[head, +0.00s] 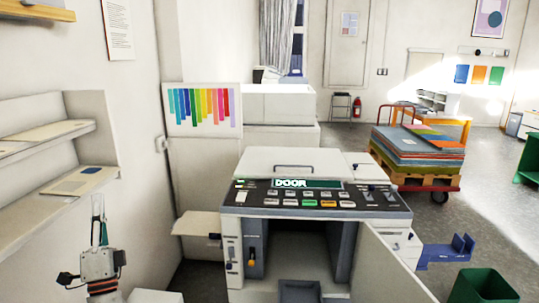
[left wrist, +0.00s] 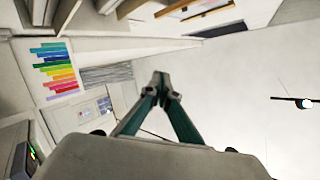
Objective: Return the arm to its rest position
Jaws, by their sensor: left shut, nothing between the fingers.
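My left gripper (head: 98,205) stands upright at the lower left of the head view, with its fingers pointing up in front of the wall and below the shelves. In the left wrist view its two green fingers (left wrist: 160,78) meet at the tips, shut and empty. My right gripper is in neither view. A grey and white printing machine (head: 315,200) stands in the middle of the head view, to the right of the gripper and apart from it. Its display reads "DOOR", and its front panel (head: 392,265) stands swung open.
Wall shelves (head: 55,135) with flat sheets jut out above and left of my left gripper. A side tray (head: 196,224) sticks out from the machine. A green bin (head: 483,287) is at the lower right. A loaded pallet cart (head: 418,160) stands farther back. Floor beyond is open.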

